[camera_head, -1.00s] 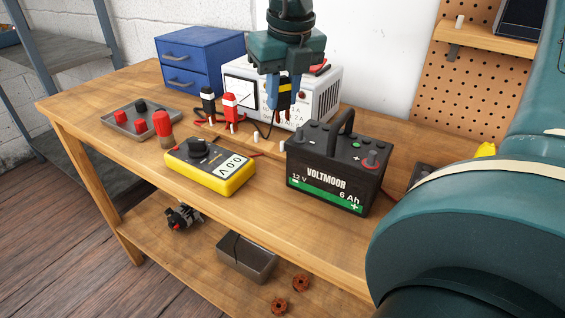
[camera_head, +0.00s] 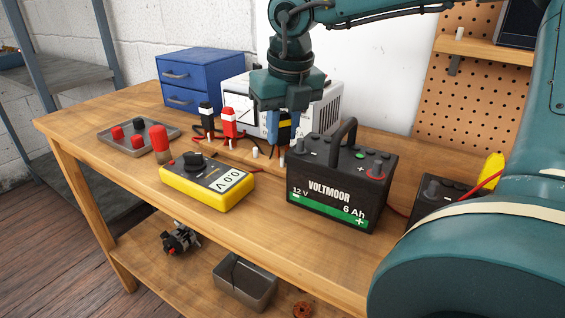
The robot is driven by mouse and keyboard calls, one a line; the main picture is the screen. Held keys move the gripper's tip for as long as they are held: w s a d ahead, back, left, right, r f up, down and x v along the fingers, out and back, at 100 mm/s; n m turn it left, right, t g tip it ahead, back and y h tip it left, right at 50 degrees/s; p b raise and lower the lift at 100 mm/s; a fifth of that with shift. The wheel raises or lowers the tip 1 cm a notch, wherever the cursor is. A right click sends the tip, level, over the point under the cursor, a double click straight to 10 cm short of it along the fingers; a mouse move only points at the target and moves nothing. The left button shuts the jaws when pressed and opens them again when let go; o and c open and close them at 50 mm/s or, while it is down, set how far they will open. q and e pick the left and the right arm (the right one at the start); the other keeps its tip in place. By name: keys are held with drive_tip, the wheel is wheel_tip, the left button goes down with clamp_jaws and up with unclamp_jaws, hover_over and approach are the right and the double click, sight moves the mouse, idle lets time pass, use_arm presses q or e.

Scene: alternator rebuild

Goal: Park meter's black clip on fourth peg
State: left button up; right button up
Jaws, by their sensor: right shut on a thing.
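The yellow meter (camera_head: 207,184) lies on the bench with its display facing up. My right gripper (camera_head: 282,128) points down behind the battery and is shut on a black clip with a yellow band (camera_head: 285,134). The clip is upright, low over the rearmost part of the peg row. A bare white peg (camera_head: 255,153) stands to its left, and another pale peg (camera_head: 281,160) shows just below the clip. Whether the clip touches that peg I cannot tell. A black clip (camera_head: 207,116) and a red clip (camera_head: 230,122), both white-banded, stand farther left in the row. My left gripper is not in view.
The black battery (camera_head: 335,185) with its raised handle stands close in front of the gripper. A white charger box (camera_head: 238,99) and blue drawers (camera_head: 198,78) stand behind. A grey tray (camera_head: 112,133) with caps is at left. A yellow piece (camera_head: 492,168) is at right.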

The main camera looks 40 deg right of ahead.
drive_tip(key=shift+b+x, duration=0.65)
drive_tip(key=shift+x, duration=0.25)
drive_tip(key=shift+s, duration=0.2)
drive_tip(key=o, duration=0.9)
drive_tip(key=shift+c, duration=0.2)
drive_tip(key=p+v, duration=0.2)
drive_tip(key=v, duration=0.1)
drive_tip(key=w+p+v, duration=0.1)
drive_tip(key=p+v, duration=0.3)
drive_tip(key=v, duration=0.1)
drive_tip(key=shift+w+d+r, duration=0.15)
drive_tip(key=shift+w+r, duration=0.2)
drive_tip(key=shift+r, duration=0.1)
drive_tip(key=shift+f, duration=0.1)
